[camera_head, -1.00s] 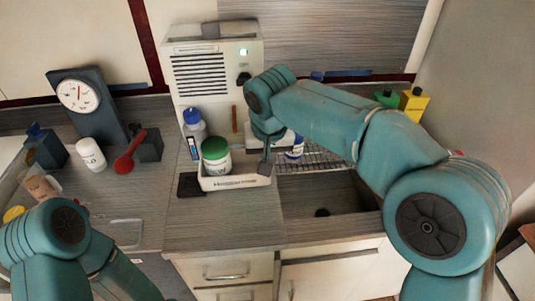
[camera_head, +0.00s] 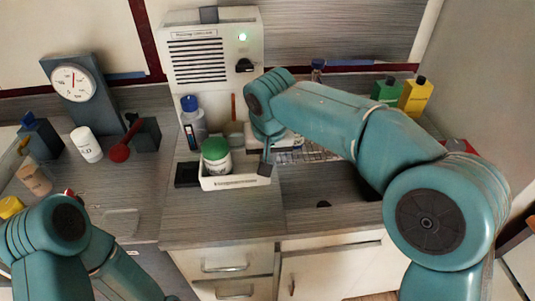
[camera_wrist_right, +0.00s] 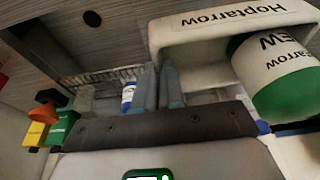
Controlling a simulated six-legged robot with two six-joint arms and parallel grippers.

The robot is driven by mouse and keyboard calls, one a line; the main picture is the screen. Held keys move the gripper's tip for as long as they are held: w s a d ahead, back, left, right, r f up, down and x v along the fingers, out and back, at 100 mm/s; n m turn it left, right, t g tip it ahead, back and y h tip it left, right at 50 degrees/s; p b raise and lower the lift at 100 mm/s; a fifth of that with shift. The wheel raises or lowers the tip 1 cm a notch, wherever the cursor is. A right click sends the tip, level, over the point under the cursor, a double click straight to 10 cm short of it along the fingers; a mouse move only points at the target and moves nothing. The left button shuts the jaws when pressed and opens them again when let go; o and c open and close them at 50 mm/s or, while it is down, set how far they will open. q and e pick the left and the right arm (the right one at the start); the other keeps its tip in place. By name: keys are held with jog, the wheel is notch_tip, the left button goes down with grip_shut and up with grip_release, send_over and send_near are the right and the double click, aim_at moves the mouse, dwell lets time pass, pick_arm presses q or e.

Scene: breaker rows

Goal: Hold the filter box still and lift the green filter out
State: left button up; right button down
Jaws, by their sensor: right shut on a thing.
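The filter box is a white open tray (camera_head: 236,183) on the counter, with lettering on its front. A white jar with a green lid (camera_head: 216,155) stands upright in its left part; I take this as the green filter. My right gripper (camera_head: 267,160) is at the box's right end, shut on its wall. In the right wrist view the fingers (camera_wrist_right: 160,88) meet the box (camera_wrist_right: 215,28) at its end, and the jar (camera_wrist_right: 280,75) shows at the right, apart from the fingers. My left arm is at the lower left; its gripper is out of view.
A blue-capped bottle (camera_head: 193,122) stands behind the box, before a white vented unit (camera_head: 213,50). A dark pad (camera_head: 187,174) lies left of the box. The sink (camera_head: 325,190) is to the right. A white bottle (camera_head: 87,145) and red knob (camera_head: 120,152) stand further left.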

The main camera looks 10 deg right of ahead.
jog(key=shift+f+b, duration=3.9)
jog(key=shift+f, duration=1.6)
